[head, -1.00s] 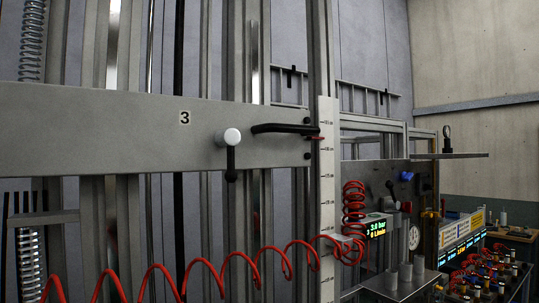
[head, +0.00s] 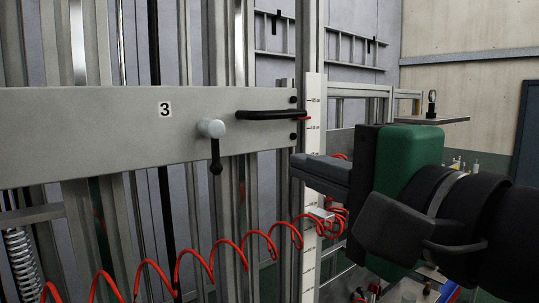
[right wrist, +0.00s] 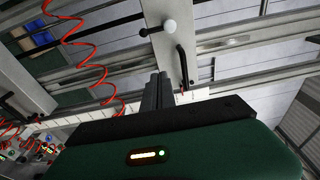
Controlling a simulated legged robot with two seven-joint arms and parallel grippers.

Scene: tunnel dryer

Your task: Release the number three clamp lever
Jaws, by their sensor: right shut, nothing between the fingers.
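The number three clamp lever (head: 215,157) is a black handle with a round knob end, hanging straight down from a pale round hub (head: 211,128) on a grey crossbar (head: 90,130) marked "3". In the right wrist view the lever (right wrist: 150,31) and its white hub (right wrist: 170,26) show beyond the fingers. My right gripper (head: 296,165) has come in from the right, below the black bar handle and to the right of the lever, apart from it. Its fingers are shut and empty; they also show in the right wrist view (right wrist: 158,82). My left gripper is not in view.
A black bar handle (head: 265,115) sticks out right of the hub. A white graduated scale (head: 312,110) stands upright behind my right gripper. A coiled red hose (head: 205,245) crosses below the crossbar. The space just under the lever is open.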

